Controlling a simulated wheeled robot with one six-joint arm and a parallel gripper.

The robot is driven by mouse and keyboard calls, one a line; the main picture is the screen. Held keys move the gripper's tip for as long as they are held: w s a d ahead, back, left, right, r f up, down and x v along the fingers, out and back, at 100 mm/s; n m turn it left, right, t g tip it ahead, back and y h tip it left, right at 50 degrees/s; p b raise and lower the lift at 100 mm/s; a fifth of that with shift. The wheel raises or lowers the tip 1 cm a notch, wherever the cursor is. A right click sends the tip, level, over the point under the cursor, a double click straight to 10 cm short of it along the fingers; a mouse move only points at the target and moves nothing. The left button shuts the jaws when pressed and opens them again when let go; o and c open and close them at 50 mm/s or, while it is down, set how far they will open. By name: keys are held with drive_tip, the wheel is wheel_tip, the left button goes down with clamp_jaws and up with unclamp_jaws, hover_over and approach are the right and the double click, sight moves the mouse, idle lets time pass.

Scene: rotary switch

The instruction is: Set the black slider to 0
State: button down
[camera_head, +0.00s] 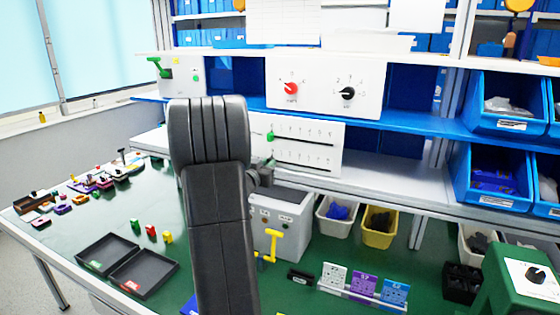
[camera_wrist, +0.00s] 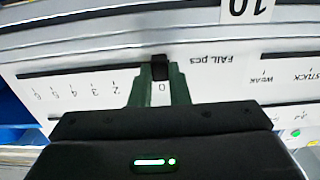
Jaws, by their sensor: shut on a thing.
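The white slider panel (camera_head: 315,150) has two horizontal slots with number scales. In the wrist view, which shows the panel upside down, the black slider (camera_wrist: 160,66) stands directly at the 0 mark, at the slot's end beside the "FAIL pcs" label. My gripper (camera_wrist: 160,82) has its two green fingers on either side of the black slider and is shut on it. In the head view, my gripper (camera_head: 267,168) is at the left end of the lower slot, partly behind my arm, and the black slider is hidden there.
A green slider (camera_head: 270,136) sits near the left end of the upper slot. Above is a white panel with a red knob (camera_head: 291,89) and a black knob (camera_head: 347,93). A grey box (camera_head: 280,219) with a yellow handle stands below. The shelf right of the slider panel is clear.

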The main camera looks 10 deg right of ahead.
drive_tip(key=shift+a+r, duration=0.1)
drive_tip(key=shift+a, duration=0.05)
drive_tip(key=c, duration=1.4)
unclamp_jaws()
drive_tip(key=shift+w+a, duration=0.15)
drive_tip(key=shift+o, duration=0.2)
drive_tip(key=b+v, duration=0.2)
drive_tip(key=v, duration=1.2)
